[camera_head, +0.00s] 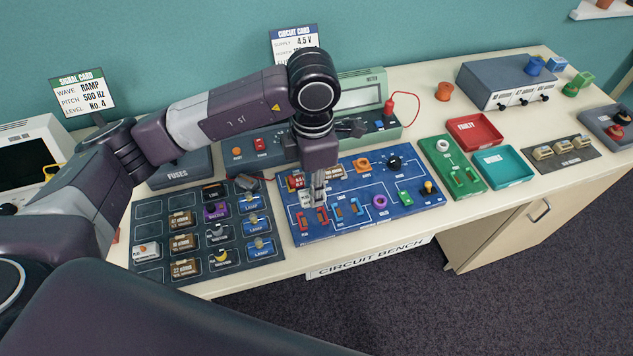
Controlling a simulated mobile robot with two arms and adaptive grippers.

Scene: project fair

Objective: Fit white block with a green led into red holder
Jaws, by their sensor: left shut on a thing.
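My left gripper (318,189) points down over the front left part of the blue circuit board (345,224). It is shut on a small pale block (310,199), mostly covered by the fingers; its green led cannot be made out. Red holders (321,216) sit at the board's front left edge, just below the gripper and close to the held block. I cannot tell whether the block touches a holder. Blue holders (339,213) are to their right. My right gripper is not in view.
A dark parts board (205,273) with labelled blocks lies to the left. A green board (452,160), a red tray (474,131) and a teal tray (502,166) lie to the right. A meter (362,92) stands behind. The bench's front edge is close.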

